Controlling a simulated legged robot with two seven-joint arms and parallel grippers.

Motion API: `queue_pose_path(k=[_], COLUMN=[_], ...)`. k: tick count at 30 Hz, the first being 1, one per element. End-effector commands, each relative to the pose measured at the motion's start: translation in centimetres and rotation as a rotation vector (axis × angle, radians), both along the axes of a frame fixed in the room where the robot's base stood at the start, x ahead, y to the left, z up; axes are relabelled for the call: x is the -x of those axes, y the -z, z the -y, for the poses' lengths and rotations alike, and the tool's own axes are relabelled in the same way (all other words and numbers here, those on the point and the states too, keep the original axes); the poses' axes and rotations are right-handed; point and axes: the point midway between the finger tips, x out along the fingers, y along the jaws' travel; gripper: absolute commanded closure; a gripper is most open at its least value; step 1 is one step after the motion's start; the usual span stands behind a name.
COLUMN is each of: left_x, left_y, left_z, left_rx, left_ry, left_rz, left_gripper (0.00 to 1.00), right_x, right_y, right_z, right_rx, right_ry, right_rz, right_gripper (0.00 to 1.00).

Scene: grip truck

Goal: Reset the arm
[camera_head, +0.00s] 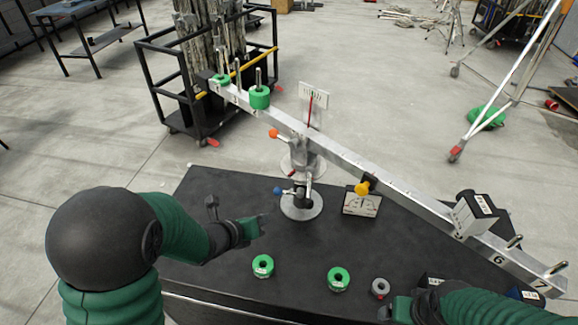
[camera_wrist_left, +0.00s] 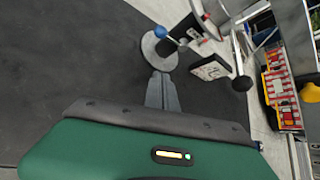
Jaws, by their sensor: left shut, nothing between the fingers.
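My left gripper (camera_head: 256,224) hangs over the black table, with its arm coming in from the left. Its fingers are together and empty in the left wrist view (camera_wrist_left: 162,92). They point toward the round base of the balance stand (camera_head: 301,207), apart from it. The stand carries a long numbered silver beam (camera_head: 350,158), which runs diagonally across the view. My right gripper (camera_head: 400,310) shows only partly at the lower right, near the table's front edge. Its fingers are not clear.
Two green ring weights (camera_head: 263,266) (camera_head: 339,279) and a small grey ring (camera_head: 380,288) lie on the black table (camera_head: 225,262). A gauge (camera_head: 361,201) stands beside the base.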

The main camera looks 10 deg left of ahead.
Motion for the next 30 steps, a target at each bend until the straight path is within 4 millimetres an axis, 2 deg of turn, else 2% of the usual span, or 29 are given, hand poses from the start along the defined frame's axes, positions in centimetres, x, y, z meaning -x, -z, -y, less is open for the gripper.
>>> queue_pose_path(k=[2, 4, 8, 12, 14, 18, 24, 25, 27, 30], left_x=[0.0, 0.4, 2.3, 6.4, 8.2, 12.3, 17.8, 18.2, 18.0, 18.0], left_y=[0.1, 0.1, 0.5, 1.4, 1.7, 2.2, 2.4, 1.1, -2.1, -5.3], left_z=[-0.2, -0.7, -2.8, -4.2, -4.3, -3.7, -1.8, -1.6, -1.7, -1.7], left_rx=[0.021, 0.089, 0.378, 0.781, 0.925, 1.192, 1.467, 1.485, 1.479, 1.478], left_ry=[-0.029, -0.132, -0.559, -1.16, -1.386, -1.843, -2.421, -2.469, -2.455, -2.453], left_rz=[-0.014, -0.062, -0.235, -0.417, -0.467, -0.538, -0.553, -0.549, -0.55, -0.55], left_gripper=[1.0, 1.0, 1.0, 1.0, 1.0, 1.0, 1.0, 1.0, 1.0, 1.0], right_x=[0.0, 0.0, 0.0, 0.0, 0.0, 0.0, 0.0, 0.1, 0.0, 0.0], right_y=[0.0, 0.0, 0.0, 0.0, 0.0, 0.0, 0.0, -1.2, -4.6, -7.8], right_z=[0.0, 0.0, 0.0, 0.0, 0.0, 0.0, 0.0, 0.0, 0.0, 0.0], right_rx=[0.0, 0.0, 0.0, 0.0, 0.0, 0.0, 0.0, 0.0, 0.0, 0.0], right_ry=[0.0, 0.0, 0.0, 0.0, 0.0, 0.0, 0.0, 0.0, 0.0, 0.0], right_rz=[0.0, 0.0, 0.0, 0.0, 0.0, 0.0, 0.0, -0.002, -0.001, 0.001], right_gripper=[0.2, 0.2, 0.2, 0.2, 0.2, 0.2, 0.2, 0.2, 0.2, 0.2])
